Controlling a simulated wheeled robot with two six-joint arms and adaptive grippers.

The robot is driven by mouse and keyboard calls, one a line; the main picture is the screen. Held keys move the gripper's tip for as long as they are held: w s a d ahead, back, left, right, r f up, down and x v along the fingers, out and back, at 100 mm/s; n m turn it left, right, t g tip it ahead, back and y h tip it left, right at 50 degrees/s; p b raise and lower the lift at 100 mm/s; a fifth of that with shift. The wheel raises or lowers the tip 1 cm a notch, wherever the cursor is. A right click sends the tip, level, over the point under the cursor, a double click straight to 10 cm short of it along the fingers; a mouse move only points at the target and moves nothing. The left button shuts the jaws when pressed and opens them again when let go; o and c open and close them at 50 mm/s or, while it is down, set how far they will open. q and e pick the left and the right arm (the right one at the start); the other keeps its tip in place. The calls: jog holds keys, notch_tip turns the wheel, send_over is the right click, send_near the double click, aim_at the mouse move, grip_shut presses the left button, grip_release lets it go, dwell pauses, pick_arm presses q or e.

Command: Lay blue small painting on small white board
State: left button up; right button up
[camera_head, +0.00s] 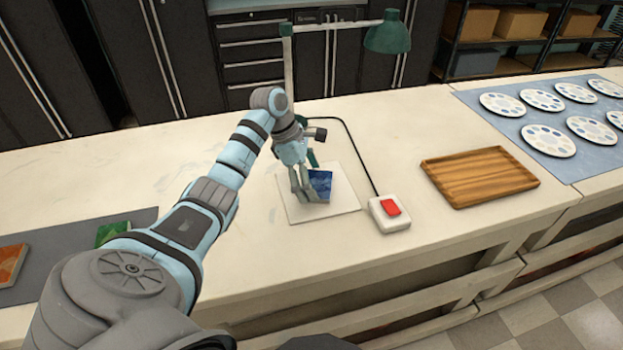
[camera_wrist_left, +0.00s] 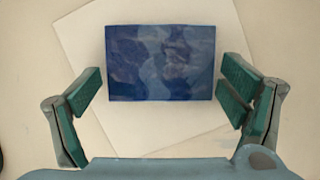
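The blue small painting (camera_head: 321,184) lies on the small white board (camera_head: 341,204) under the lamp. In the left wrist view the painting (camera_wrist_left: 160,62) shows whole, flat over the board (camera_wrist_left: 90,45), which is turned at an angle to it. My left gripper (camera_head: 309,190) is right over the painting and hides part of it in the head view. In the wrist view its green finger pads (camera_wrist_left: 163,95) stand apart, with a gap on both sides of the painting. My right gripper is not in view.
A green lamp (camera_head: 387,38) stands behind the board. A white switch box with a red button (camera_head: 390,208) is close to its right. Further right are a wooden tray (camera_head: 480,176) and several palettes (camera_head: 550,141). Green (camera_head: 112,232) and orange (camera_head: 10,262) paintings lie on a grey mat at left.

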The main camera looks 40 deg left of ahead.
pick_arm(q)
jog(key=shift+s+r, duration=0.15)
jog(key=shift+r, duration=0.25)
jog(key=p+v, duration=0.3)
jog(key=v, duration=0.8)
jog(key=shift+a+r, duration=0.2)
jog(key=shift+r, duration=0.15)
jog(key=shift+s, duration=0.1)
